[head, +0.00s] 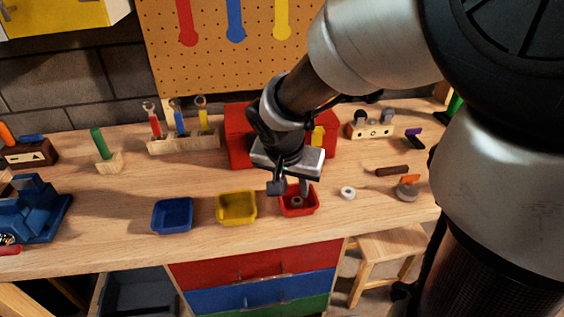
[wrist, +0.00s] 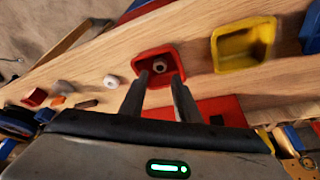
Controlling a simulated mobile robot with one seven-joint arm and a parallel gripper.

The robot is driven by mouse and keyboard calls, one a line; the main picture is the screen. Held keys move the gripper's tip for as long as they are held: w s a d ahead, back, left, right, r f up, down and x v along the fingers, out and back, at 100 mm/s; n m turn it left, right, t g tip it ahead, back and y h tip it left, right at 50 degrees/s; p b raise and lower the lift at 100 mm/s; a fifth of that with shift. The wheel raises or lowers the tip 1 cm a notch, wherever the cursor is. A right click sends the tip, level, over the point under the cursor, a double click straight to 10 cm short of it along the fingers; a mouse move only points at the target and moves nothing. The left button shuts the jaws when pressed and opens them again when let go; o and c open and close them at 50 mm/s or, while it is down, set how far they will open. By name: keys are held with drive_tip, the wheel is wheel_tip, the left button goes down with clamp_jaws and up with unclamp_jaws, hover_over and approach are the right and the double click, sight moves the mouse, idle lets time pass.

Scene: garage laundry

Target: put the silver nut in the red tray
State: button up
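The red tray (head: 313,207) sits near the front edge of the workbench, and it also shows in the wrist view (wrist: 139,63). A small greyish ring-shaped nut (head: 297,202) lies inside it, also visible in the wrist view (wrist: 159,67). A paler silver-white ring (head: 348,193) lies on the bench right of the tray, and it shows in the wrist view too (wrist: 111,81). I cannot tell for sure which is the silver nut. My gripper (head: 291,191) is over the red tray, pointing down, its fingers apart with nothing between them; its fingertips show in the wrist view (wrist: 158,77).
A yellow tray (head: 237,220) and a blue tray (head: 158,216) stand left of the red one. A red toolbox (head: 238,140) is behind my gripper. A brown bar (head: 392,171) and a grey and orange object (head: 407,192) lie to the right. A blue vise (head: 40,207) stands far left.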

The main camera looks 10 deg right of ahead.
drive_tip(key=s+d+r+n+t+y, duration=0.1)
drive_tip(key=s+r+n, duration=0.5)
drive_tip(key=s+r, duration=0.6)
drive_tip(key=s+y, duration=0.1)
drive_tip(key=s, duration=0.2)
drive_tip(key=shift+s+d+r+t+p, duration=0.15)
drive_tip(key=shift+d+t+p, duration=0.15)
drive_tip(key=shift+d+p, duration=0.1)
drive_tip(key=shift+d, duration=0.1)
